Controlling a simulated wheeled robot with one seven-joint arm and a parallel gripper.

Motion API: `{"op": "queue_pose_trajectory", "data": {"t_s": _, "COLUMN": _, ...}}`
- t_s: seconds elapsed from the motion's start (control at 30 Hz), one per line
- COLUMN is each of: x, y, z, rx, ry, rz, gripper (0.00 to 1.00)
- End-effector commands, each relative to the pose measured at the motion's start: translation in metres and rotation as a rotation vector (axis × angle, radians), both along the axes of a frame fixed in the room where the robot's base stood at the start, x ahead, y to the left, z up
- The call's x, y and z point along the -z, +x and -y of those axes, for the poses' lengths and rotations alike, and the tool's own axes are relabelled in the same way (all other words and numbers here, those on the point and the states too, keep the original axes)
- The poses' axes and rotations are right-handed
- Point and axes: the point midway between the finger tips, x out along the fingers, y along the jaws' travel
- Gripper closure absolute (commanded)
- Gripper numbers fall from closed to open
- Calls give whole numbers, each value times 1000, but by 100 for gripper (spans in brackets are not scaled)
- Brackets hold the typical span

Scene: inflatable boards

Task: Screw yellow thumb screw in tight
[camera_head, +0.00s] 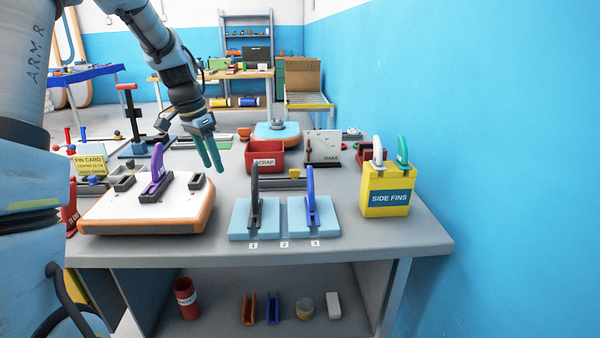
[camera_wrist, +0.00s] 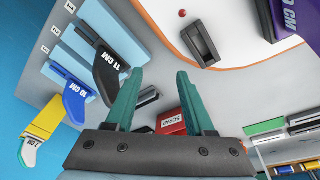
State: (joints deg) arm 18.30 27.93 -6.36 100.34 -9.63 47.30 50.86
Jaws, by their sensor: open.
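My gripper (camera_head: 214,166) hangs above the table, right of the board, with its teal fingers apart and nothing between them; it also shows open in the wrist view (camera_wrist: 160,74). The white board (camera_head: 105,208) with an orange edge lies at the front left. A purple fin (camera_head: 158,171) stands upright in its middle fin box (camera_head: 155,195). Dark side boxes flank it, the right one (camera_head: 196,182) empty. A small yellowish piece (camera_head: 295,173) on a grey bar behind the light blue blocks may be the yellow thumb screw; it is too small to tell.
A black fin (camera_head: 255,200) and a blue fin (camera_head: 311,198) stand in light blue blocks (camera_head: 240,226). A yellow SIDE FINS box (camera_head: 388,208) is at the right. A red SCRAP bin (camera_head: 264,148) stands behind. The front right of the grey table (camera_head: 420,238) is clear.

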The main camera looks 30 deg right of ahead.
Motion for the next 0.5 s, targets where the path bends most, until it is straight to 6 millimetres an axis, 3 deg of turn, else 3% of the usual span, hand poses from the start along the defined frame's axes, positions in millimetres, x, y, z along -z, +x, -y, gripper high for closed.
{"op": "queue_pose_trajectory", "data": {"t_s": 0.03, "x": -4, "y": 13, "z": 35, "rx": 129, "ry": -27, "rz": 2, "gripper": 46}}
{"op": "queue_pose_trajectory", "data": {"t_s": 0.2, "x": -12, "y": 30, "z": 116, "rx": 479, "ry": -115, "rz": 20, "gripper": 46}}
{"op": "queue_pose_trajectory", "data": {"t_s": 0.33, "x": -16, "y": 33, "z": 159, "rx": 668, "ry": -174, "rz": 39, "gripper": 46}}
{"op": "queue_pose_trajectory", "data": {"t_s": 0.5, "x": -16, "y": 32, "z": 185, "rx": 787, "ry": -213, "rz": 53, "gripper": 46}}
